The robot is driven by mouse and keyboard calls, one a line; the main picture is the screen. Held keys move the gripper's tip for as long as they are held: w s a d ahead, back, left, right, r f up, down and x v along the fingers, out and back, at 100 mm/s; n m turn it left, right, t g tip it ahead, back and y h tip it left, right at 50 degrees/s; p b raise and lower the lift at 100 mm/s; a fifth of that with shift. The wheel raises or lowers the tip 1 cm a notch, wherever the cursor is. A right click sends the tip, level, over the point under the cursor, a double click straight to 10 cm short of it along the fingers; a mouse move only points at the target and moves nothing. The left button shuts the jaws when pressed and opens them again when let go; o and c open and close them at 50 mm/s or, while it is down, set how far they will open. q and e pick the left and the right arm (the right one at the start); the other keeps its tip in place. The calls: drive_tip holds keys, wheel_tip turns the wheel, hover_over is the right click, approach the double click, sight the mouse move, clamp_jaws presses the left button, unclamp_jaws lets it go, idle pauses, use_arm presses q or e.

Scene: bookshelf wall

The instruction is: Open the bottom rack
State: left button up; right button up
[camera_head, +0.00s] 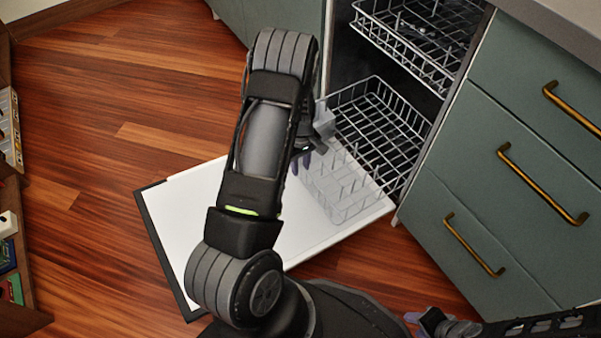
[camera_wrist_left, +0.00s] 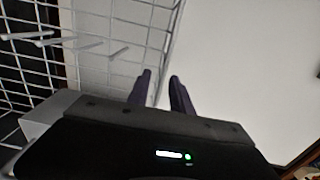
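The bottom rack (camera_head: 375,125) is a grey wire basket, partly out of the dishwasher, its front part over the lowered white door (camera_head: 195,205). Its wires also show at the left of the left wrist view (camera_wrist_left: 110,45). My left gripper (camera_head: 315,156) is at the rack's left side, partly hidden by my forearm. In the left wrist view its two dark purple fingers (camera_wrist_left: 160,82) stand apart, with the rack's edge seen between them; I cannot tell whether they touch it. My right gripper (camera_head: 425,318) is at the bottom right, away from the rack, its fingers unclear.
The upper rack (camera_head: 420,40) is above, inside the dishwasher. Green drawers with brass handles (camera_head: 475,245) stand to the right. A shelf with books (camera_head: 12,255) is at the far left. Wooden floor (camera_head: 100,150) left of the door is clear.

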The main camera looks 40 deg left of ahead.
use_arm(q)
drive_tip(key=shift+f+b, duration=0.35)
drive_tip(key=shift+f, duration=1.1)
drive_tip(key=shift+c, duration=0.6)
clamp_jaws()
